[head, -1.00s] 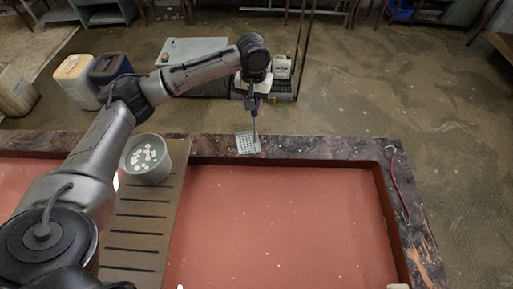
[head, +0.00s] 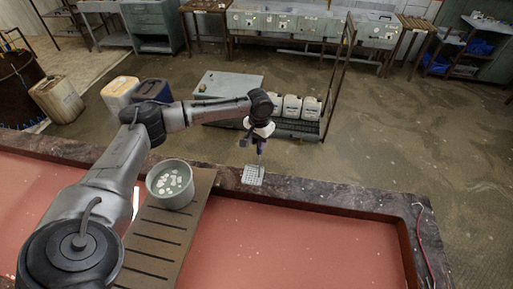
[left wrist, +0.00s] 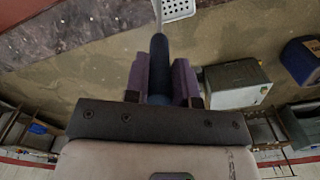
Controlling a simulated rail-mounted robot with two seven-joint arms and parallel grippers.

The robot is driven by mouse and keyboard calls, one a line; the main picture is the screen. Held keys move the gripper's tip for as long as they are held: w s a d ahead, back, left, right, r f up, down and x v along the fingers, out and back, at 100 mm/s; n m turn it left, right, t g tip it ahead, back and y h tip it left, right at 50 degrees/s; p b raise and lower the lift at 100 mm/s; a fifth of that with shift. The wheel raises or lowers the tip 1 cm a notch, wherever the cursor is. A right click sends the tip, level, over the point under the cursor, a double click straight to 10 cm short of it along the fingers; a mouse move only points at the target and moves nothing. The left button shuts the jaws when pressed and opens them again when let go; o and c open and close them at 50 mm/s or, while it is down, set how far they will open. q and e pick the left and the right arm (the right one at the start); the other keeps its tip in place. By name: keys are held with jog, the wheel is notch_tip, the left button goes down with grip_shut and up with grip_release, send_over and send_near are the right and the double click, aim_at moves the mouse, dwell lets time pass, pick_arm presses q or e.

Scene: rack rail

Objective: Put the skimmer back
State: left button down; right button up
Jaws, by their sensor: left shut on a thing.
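The skimmer has a flat, pale, perforated square head (head: 253,175) on a thin shaft. In the head view its head overlaps the far rim of the tank (head: 320,192); I cannot tell if it touches. My left gripper (head: 259,145) is shut on the skimmer's handle above that rim. In the left wrist view the purple fingers (left wrist: 160,82) clasp the dark blue handle (left wrist: 158,55) from both sides, and part of the perforated head (left wrist: 178,8) shows at the top edge. My right gripper is not in view.
A grey bucket (head: 171,186) with pale pieces stands on a slatted brown board (head: 158,235) across the tank of red liquid. A thin red item (head: 428,243) lies on the right rim. Beyond the rim stands a trolley (head: 300,127) with white jugs; the floor to its right is clear.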

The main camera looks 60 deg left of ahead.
pick_arm(q)
jog(key=shift+s+a+f, duration=0.15)
jog(key=shift+a+f, duration=0.15)
jog(key=shift+a, duration=0.15)
jog(key=shift+f+p, duration=0.4)
jog(key=shift+f, duration=1.75)
jog(key=c, duration=0.9)
grip_release()
jog(key=shift+c, duration=0.2)
